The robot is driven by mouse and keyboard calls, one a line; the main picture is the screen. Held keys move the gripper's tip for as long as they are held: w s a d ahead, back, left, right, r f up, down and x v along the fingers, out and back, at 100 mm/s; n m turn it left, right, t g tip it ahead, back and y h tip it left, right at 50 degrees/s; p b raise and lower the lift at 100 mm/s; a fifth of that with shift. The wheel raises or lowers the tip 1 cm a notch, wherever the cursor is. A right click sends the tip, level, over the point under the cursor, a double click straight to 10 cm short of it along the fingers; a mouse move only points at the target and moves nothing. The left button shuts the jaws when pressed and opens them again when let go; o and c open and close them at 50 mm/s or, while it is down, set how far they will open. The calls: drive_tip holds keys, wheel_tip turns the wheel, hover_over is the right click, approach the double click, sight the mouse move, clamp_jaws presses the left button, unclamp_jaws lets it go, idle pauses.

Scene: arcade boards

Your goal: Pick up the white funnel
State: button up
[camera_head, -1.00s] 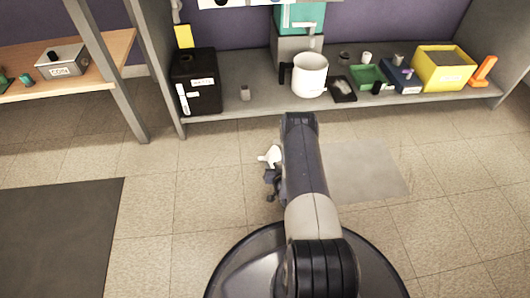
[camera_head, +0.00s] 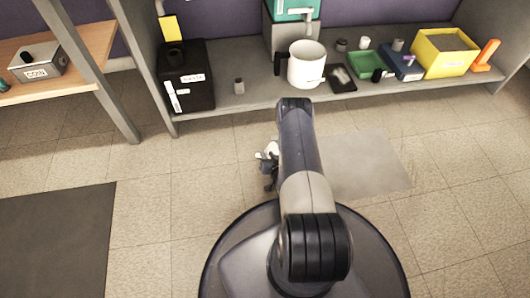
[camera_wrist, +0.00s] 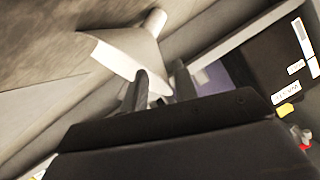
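The white funnel (camera_wrist: 128,52) is at my gripper (camera_wrist: 162,82) in the wrist view. Its narrow spout (camera_wrist: 155,22) points away from the fingers, and its wide rim lies at the fingertips. White shows between the two dark fingers, which look shut on the rim side. In the head view the funnel (camera_head: 270,149) is small, left of my arm, and partly hidden by my arm and the dark gripper (camera_head: 269,168). It appears over the floor in front of the shelf. The exact contact is hard to see.
A grey shelf (camera_head: 225,116) stands ahead, holding a black waste bin (camera_head: 200,90), a white mug (camera_head: 306,66), a green tray (camera_head: 365,66) and a yellow box (camera_head: 443,58). A wooden bench (camera_head: 85,60) is at left. A dark mat (camera_head: 50,240) lies on otherwise clear floor.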

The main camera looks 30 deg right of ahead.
drive_tip(key=shift+c, duration=0.6)
clamp_jaws()
